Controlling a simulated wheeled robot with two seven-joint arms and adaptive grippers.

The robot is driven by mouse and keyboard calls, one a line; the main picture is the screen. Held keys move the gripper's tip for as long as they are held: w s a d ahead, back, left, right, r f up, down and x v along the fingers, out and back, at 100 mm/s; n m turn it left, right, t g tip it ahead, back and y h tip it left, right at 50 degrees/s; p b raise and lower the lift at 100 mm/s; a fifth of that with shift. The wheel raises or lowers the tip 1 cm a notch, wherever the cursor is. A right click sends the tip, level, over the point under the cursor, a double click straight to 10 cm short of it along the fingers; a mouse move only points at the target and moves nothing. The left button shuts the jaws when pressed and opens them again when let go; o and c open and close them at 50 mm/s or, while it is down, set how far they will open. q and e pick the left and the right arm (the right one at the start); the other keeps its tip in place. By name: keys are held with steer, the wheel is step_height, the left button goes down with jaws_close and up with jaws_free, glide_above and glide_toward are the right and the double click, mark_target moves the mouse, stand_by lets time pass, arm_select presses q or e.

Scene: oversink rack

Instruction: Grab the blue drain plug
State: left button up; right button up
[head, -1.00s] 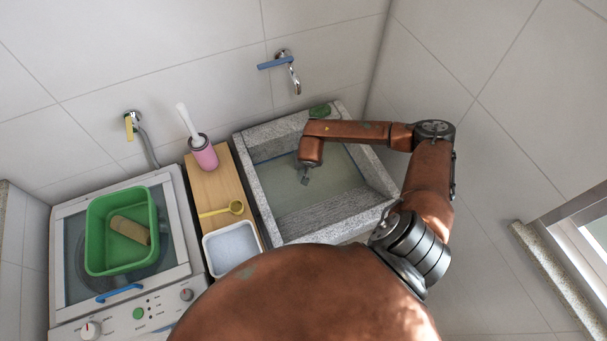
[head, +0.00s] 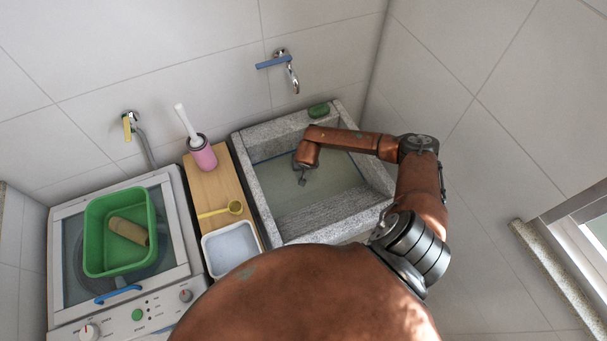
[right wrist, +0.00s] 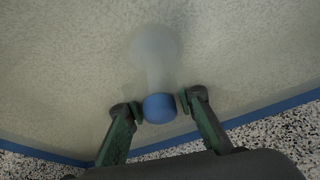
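The blue drain plug (right wrist: 159,108) shows in the right wrist view as a round blue knob, with a pale, blurred stem or shape under the water beyond it. My right gripper (right wrist: 160,106) is open around the knob, one finger on each side. Narrow gaps seem to show between the pads and the knob. In the head view my right gripper (head: 302,180) reaches down into the stone sink (head: 258,200), at the water; the plug cannot be made out there. My left gripper is not in view.
The sink's speckled walls and blue line (right wrist: 285,105) lie close to the gripper. A green item (head: 319,110) lies on the back rim below the tap (head: 293,80). Left are a wooden board (head: 210,188), white tray (head: 231,248) and green basin (head: 92,235).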

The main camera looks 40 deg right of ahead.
jaws_close()
stand_by(0.5)
